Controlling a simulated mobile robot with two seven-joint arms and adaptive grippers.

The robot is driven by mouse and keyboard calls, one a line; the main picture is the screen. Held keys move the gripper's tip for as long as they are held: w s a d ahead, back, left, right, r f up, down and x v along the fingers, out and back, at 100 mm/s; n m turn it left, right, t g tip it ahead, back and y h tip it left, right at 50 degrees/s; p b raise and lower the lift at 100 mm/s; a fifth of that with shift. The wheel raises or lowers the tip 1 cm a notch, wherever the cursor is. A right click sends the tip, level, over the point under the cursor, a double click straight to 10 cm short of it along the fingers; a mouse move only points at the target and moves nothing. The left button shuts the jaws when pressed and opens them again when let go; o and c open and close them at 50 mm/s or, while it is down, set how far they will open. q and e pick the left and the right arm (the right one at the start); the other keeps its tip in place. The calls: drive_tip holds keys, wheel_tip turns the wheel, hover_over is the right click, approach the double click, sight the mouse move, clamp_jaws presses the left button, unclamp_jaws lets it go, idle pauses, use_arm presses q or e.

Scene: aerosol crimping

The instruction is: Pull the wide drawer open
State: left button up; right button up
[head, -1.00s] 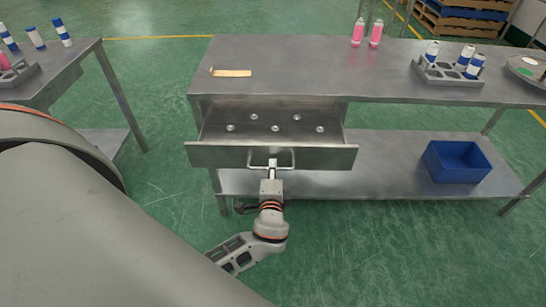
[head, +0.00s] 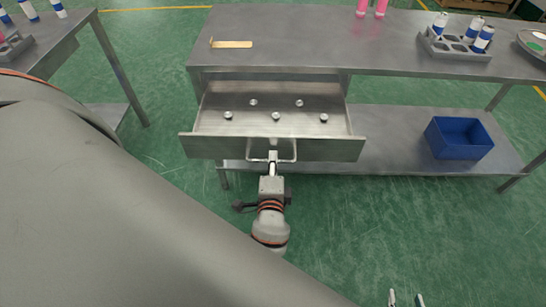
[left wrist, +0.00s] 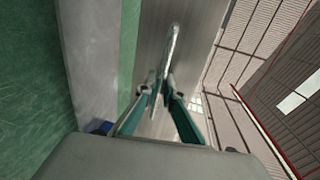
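The wide metal drawer (head: 215,147) under the long steel bench is pulled out, and its inside shows. Several small round silver pieces (head: 276,117) lie on its floor. The drawer's bar handle (head: 284,156) is on the front, and it also shows in the left wrist view (left wrist: 172,52). My left gripper (head: 272,160) is at the middle of the handle. In the left wrist view its fingers (left wrist: 163,88) close in on the bar from both sides. My right gripper's two fingertips (head: 406,299) show at the bottom edge, apart and empty, away from the drawer.
On the bench top (head: 330,45) are a yellow strip (head: 232,44), pink bottles (head: 370,8) and a grey rack (head: 455,48) with cans. A blue bin (head: 459,138) stands on the lower shelf, right of the drawer. The green floor before the drawer is free.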

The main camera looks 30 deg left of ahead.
use_arm(q)
drive_tip(key=shift+o, duration=1.3)
drive_tip(key=v, duration=1.2)
drive_tip(key=shift+f, duration=0.15)
wheel_tip(320, 180, down, 15)
drive_tip(key=s+d+n+g+h, duration=0.2)
drive_tip(key=n+h, duration=0.5)
drive_tip(key=h, duration=0.4)
drive_tip(key=shift+d, duration=0.15)
